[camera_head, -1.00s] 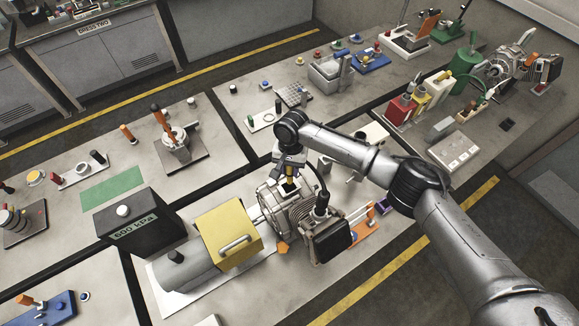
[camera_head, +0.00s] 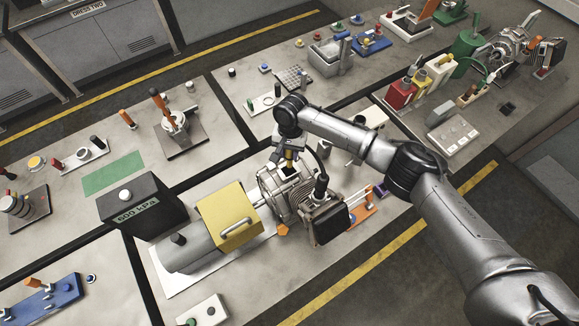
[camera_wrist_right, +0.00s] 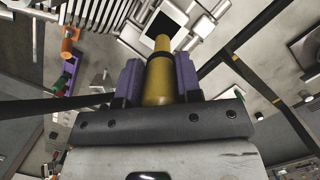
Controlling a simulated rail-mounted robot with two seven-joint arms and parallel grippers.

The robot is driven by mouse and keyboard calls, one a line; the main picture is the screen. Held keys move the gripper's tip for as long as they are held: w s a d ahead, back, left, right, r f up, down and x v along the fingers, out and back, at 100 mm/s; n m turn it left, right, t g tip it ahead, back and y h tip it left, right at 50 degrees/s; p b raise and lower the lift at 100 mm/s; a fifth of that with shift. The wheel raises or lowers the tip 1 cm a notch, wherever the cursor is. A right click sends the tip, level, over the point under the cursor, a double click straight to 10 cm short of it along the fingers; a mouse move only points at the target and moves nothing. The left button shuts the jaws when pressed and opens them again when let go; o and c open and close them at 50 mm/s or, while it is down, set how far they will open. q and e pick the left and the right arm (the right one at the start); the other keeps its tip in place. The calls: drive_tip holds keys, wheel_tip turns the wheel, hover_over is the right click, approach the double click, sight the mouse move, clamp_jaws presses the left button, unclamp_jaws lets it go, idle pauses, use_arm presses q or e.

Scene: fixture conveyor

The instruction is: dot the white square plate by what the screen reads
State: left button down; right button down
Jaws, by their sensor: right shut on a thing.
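My right gripper (camera_head: 290,158) is shut on a yellow, pen-like dotter, which shows as a gold cylinder (camera_wrist_right: 160,78) between purple fingers in the right wrist view. The screen on the black box (camera_head: 140,200) appears to read 600 kPa. My left gripper is not in view.
A yellow box with a handle (camera_head: 228,212) and a grey cylinder (camera_head: 185,252) stand left of the housing. A black block (camera_head: 328,222) and an orange bracket (camera_head: 362,207) are at its right. A green mat (camera_head: 113,174) lies on the bench at left.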

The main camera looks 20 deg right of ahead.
drive_tip(key=shift+f, duration=0.3)
idle(0.5)
drive_tip(key=shift+f, duration=0.2)
idle(0.6)
drive_tip(key=shift+r, duration=0.15)
drive_tip(key=shift+r+p, duration=0.75)
drive_tip(key=shift+r, duration=2.65)
